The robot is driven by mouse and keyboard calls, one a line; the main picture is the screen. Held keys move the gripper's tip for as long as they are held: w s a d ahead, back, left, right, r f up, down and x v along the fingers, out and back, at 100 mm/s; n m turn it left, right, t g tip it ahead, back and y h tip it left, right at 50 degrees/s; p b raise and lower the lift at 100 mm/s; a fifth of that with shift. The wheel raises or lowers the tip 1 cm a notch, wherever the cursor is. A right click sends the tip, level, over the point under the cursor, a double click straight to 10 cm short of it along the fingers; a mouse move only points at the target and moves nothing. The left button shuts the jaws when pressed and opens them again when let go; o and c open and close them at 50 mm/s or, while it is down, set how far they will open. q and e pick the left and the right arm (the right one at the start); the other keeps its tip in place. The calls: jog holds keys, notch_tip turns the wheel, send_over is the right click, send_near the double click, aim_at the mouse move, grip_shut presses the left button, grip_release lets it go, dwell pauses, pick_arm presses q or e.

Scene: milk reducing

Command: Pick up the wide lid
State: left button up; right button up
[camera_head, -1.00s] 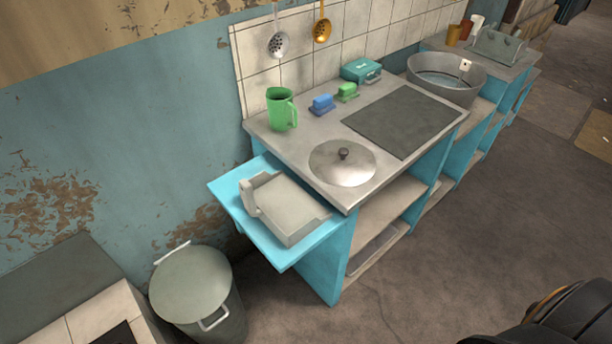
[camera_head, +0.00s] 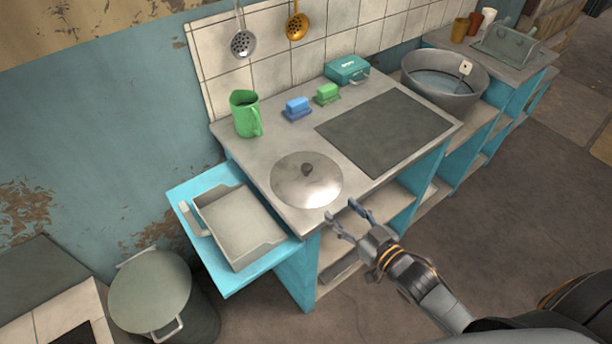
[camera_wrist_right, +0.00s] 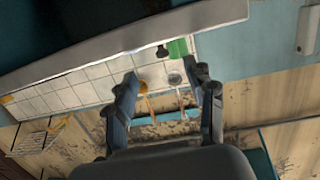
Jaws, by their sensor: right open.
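The wide lid (camera_head: 300,190) is a round, shiny metal disc with a small dark knob (camera_head: 307,169) at its middle. It lies flat on the front left part of the grey countertop in the head view. My right gripper (camera_head: 342,214) is open and empty, just off the counter's front edge, to the right of and nearer than the lid, not touching it. In the right wrist view the spread fingers (camera_wrist_right: 165,98) show with nothing between them; a small dark shape (camera_wrist_right: 162,51) that looks like the knob shows at the counter edge. My left gripper is not in view.
The countertop (camera_head: 262,160) also holds a green jug (camera_head: 245,115), blue (camera_head: 297,108) and green (camera_head: 327,94) butter dishes, a teal box (camera_head: 346,69) and a dark flat plate (camera_head: 385,130). A grey tray (camera_head: 233,222) sits on the blue side shelf. A lidded bin (camera_head: 150,290) stands on the floor.

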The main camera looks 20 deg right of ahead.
jog(key=d+r+t+y, duration=0.1)
send_near(310, 171)
jog(key=w, duration=0.1)
jog(key=w+a, duration=0.1)
jog(key=w, duration=0.1)
jog(key=shift+a+r+n+t+p, duration=0.1)
jog(key=shift+n+t+p, duration=0.2)
jog(key=shift+p, duration=0.1)
jog(key=x, duration=0.4)
jog(key=p+x, duration=0.1)
jog(key=shift+w+a+f, duration=0.15)
jog(key=shift+w+f, duration=0.15)
jog(key=shift+w, duration=0.1)
jog(key=shift+s, duration=0.1)
jog(key=shift+c, duration=0.8)
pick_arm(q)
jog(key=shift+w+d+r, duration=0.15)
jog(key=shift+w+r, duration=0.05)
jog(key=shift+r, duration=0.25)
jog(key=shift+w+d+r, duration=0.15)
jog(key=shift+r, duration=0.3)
pick_arm(e)
grip_shut()
